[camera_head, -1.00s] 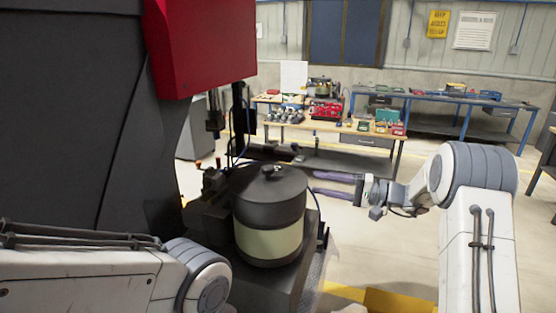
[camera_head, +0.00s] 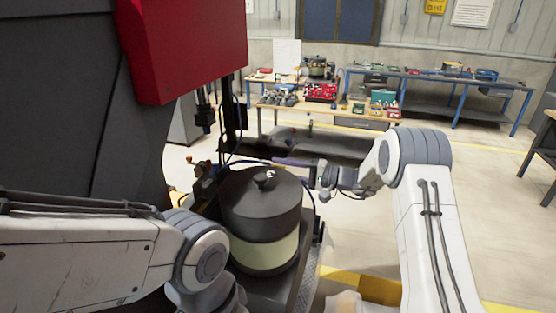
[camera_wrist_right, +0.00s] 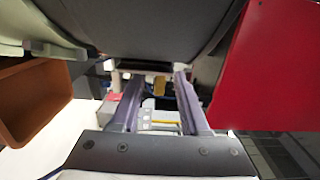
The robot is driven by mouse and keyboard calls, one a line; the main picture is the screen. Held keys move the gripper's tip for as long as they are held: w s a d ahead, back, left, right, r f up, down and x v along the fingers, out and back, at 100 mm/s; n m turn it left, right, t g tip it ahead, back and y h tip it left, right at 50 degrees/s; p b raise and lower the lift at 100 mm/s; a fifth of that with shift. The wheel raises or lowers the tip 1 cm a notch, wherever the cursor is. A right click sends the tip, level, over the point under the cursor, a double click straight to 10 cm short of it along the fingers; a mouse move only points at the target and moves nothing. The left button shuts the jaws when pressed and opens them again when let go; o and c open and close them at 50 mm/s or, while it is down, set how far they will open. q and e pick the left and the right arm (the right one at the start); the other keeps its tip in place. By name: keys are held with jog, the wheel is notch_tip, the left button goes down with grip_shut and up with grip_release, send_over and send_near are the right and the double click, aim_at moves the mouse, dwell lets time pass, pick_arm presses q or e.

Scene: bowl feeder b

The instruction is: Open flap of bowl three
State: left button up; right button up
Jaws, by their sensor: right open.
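A round bowl feeder (camera_head: 262,250) with a dark upper part and a cream band stands at the middle of the head view. Its dark lid (camera_head: 245,192) has a small knob (camera_head: 264,176) on top and looks closed. I cannot tell a separate flap or a bowl number. My right gripper (camera_head: 292,162) is at the far right side of the bowl, level with the lid, its fingertips partly hidden behind it. In the right wrist view the gripper (camera_wrist_right: 158,92) is open and empty, with a dark curved surface (camera_wrist_right: 150,30) close by. My left gripper is out of sight.
A dark machine with a red box (camera_head: 190,50) rises at left. A black stand (camera_head: 310,255) carries the bowl. Workbenches (camera_head: 340,118) with tools and parts stand behind. An orange-brown bin (camera_wrist_right: 35,95) shows in the right wrist view. The floor (camera_head: 500,230) at right is clear.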

jog(key=shift+w+a, duration=0.25)
jog(key=shift+a, duration=0.4)
grip_shut()
jog(key=shift+f, duration=0.1)
